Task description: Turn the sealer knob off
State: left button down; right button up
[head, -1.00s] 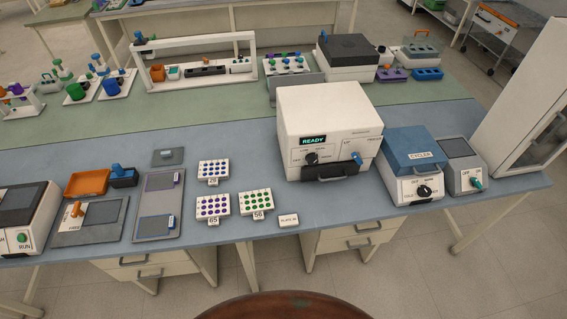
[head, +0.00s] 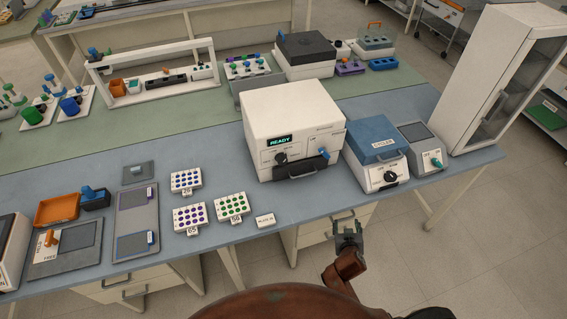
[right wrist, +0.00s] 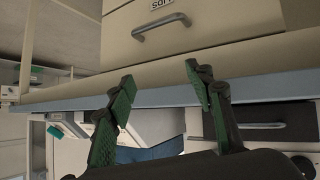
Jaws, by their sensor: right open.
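A small grey unit (head: 421,146) with a dark top plate stands at the right end of the blue bench, beside the blue-lidded cycler. A teal knob (head: 436,163) is on its sloped front, with an OFF mark to the left. The name sealer is not readable on it; the knob's exact setting is too small to tell. My right gripper (head: 347,225) is open and empty in front of the bench's front edge, left of and nearer than the knob. In the right wrist view its fingers (right wrist: 160,78) are spread apart. My left gripper is not in view.
The cycler (head: 376,150) has a black knob (head: 390,176). A white machine (head: 292,125) reading READY stands left of it. A white glass-door cabinet (head: 510,85) stands at the far right. A drawer handle (right wrist: 160,27) shows in the right wrist view. Sample racks lie mid-bench.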

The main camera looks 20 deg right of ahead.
aim_at(283, 163)
jog(key=w+a+r+m+t, duration=0.1)
jog(key=w+r+t, duration=0.15)
jog(key=r, duration=0.45)
jog(key=w+a+r+t, duration=0.2)
jog(key=w+r, duration=0.2)
jog(key=r, duration=0.2)
jog(key=w+a+r+n+t+y, duration=0.25)
jog(key=w+a, duration=0.25)
jog(key=a, duration=0.3)
jog(key=w+a+r+n+t+y, duration=0.1)
jog(key=w+a+n+y, duration=0.15)
jog(key=w+a, duration=0.35)
jog(key=shift+m+y, duration=0.3)
jog(key=w, duration=0.1)
jog(key=w+a, duration=0.1)
jog(key=w, duration=0.1)
jog(key=w+a+p, duration=0.1)
jog(key=w, duration=0.1)
jog(key=shift+a+r, duration=0.1)
jog(key=shift+r, duration=0.05)
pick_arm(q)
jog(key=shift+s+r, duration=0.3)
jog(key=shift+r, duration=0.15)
pick_arm(e)
jog(key=shift+w, duration=0.65)
jog(key=shift+c, duration=0.4)
jog(key=c, duration=1.1)
